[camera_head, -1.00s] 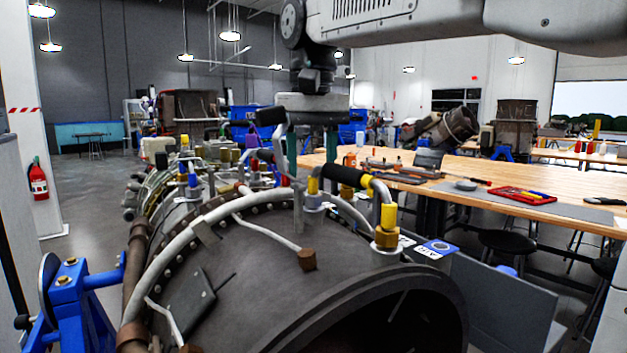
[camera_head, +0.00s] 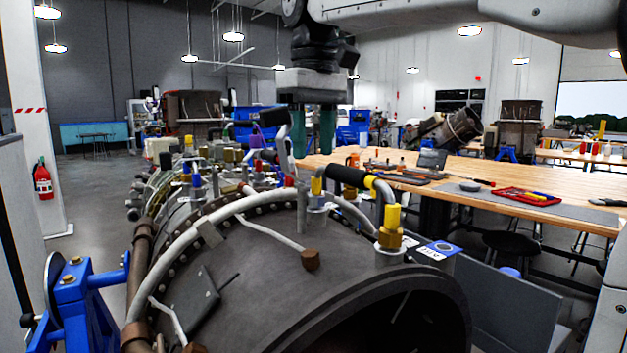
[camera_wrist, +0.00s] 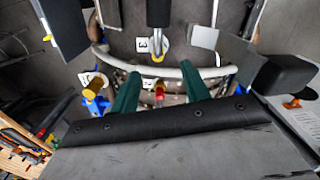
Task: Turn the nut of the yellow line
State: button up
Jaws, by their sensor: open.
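The yellow line is a bent grey tube with a black sleeve (camera_head: 347,176) and yellow bands, on top of the dark turbine casing (camera_head: 250,265). Its right end drops into a yellow collar above a brass nut (camera_head: 390,238), seated on a grey boss. Its other end meets a second fitting with a yellow band (camera_head: 316,186). My gripper (camera_head: 312,152) hangs above and behind the line, open and empty, with green fingers pointing down. In the wrist view my gripper (camera_wrist: 160,76) has a red fitting (camera_wrist: 160,90) visible between its fingers. A yellow-brass fitting (camera_wrist: 95,87) stands left of them.
Blue, red and yellow fittings crowd the casing behind, at the left of my gripper. A blue stand (camera_head: 85,300) supports the casing at left. A wooden workbench (camera_head: 470,178) with a red tool tray (camera_head: 528,196) stands at right. Open floor lies at far left.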

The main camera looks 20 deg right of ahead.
aim_at(316, 200)
jog(key=n, duration=0.4)
jog(key=shift+n, duration=0.4)
notch_tip(316, 200, down, 8)
jog(key=shift+r, duration=0.1)
jog(key=c, duration=1)
